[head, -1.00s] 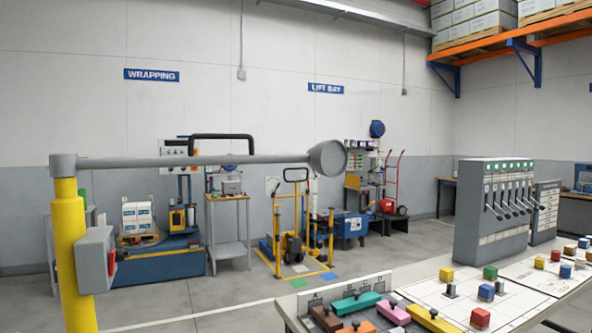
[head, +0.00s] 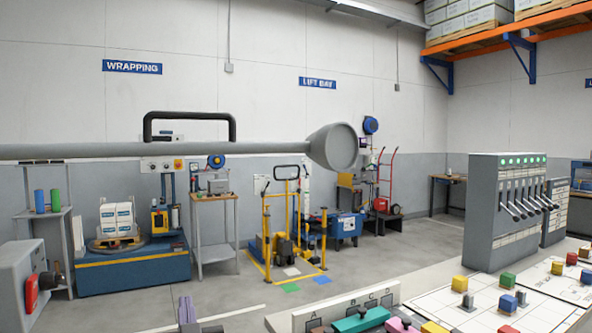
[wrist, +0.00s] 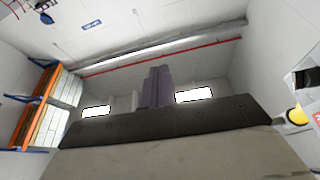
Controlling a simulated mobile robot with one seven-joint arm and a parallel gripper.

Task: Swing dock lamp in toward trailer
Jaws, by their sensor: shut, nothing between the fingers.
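The dock lamp has a long grey horizontal arm (head: 230,148) and a round grey lamp head (head: 333,147) at its right end. A black handle (head: 190,116) stands up from the arm. The arm runs out of the left edge of the head view, and its post is not seen there. My gripper (head: 187,311) shows as purple fingertips at the bottom of the head view, below the lamp arm and apart from it. In the wrist view the purple fingers (wrist: 156,88) are together and empty. No trailer is identifiable.
A grey box with a red switch (head: 30,291) is at the lower left. A table with coloured blocks (head: 470,303) and a grey lever panel (head: 505,210) fill the right.

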